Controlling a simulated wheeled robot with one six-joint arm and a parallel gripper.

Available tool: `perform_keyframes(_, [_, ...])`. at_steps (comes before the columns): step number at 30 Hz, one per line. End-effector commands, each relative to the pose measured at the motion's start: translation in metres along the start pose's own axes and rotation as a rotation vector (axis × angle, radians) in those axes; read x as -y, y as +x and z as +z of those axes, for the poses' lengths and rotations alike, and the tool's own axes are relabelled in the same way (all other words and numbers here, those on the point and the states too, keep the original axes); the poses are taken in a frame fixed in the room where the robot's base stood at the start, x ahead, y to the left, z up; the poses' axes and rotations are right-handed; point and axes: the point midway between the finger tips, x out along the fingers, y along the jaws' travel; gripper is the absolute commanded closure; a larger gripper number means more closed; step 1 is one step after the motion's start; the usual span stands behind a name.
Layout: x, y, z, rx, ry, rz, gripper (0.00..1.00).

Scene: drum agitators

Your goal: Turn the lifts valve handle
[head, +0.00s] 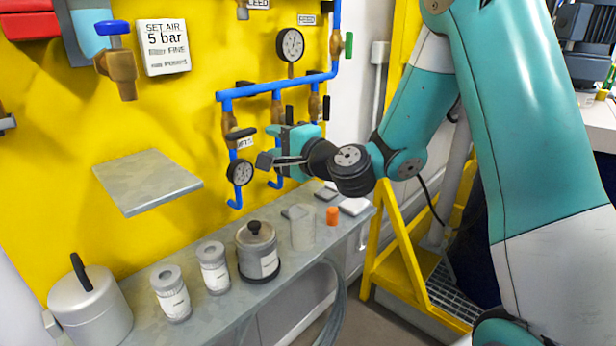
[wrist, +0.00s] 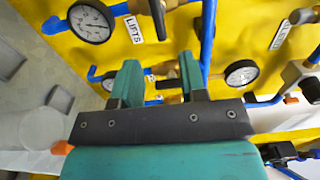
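The lifts valve is on the left drop of the blue pipe, with a brass body (head: 229,121) and a dark handle (head: 240,134). Its white LIFTS label (head: 245,143) is partly hidden in the head view and reads clearly in the wrist view (wrist: 133,28). A dark handle (wrist: 157,18) shows beside that label at the top of the wrist view. My gripper (head: 270,147) is just right of the lifts valve, apart from the handle as far as I can tell. In the wrist view its two teal fingers (wrist: 158,75) stand apart with no handle held between them.
A round gauge (head: 240,172) hangs below the lifts valve, and another gauge (head: 290,44) sits above the pipe. More valves (head: 315,106) are close on the right. A grey shelf plate (head: 148,182) juts out at left. Jars and a canister (head: 257,250) stand on the bench below.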

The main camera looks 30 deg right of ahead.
Motion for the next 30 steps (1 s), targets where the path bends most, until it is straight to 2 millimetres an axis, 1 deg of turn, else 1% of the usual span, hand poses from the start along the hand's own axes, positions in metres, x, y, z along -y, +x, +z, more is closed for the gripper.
perform_keyframes(1, [-0.007,-0.012,-0.002,-0.004,-0.002,-0.003,0.61])
perform_keyframes(7, [-0.007,-0.058,-0.002,-0.006,-0.002,-0.003,0.61])
perform_keyframes(12, [-0.004,-0.066,0.001,0.013,-0.01,-0.012,0.61])
perform_keyframes(21, [-0.002,-0.081,0.0,0.003,-0.003,-0.004,0.61])
perform_keyframes(30, [0.001,-0.083,-0.001,-0.002,0.0,0.0,0.61])
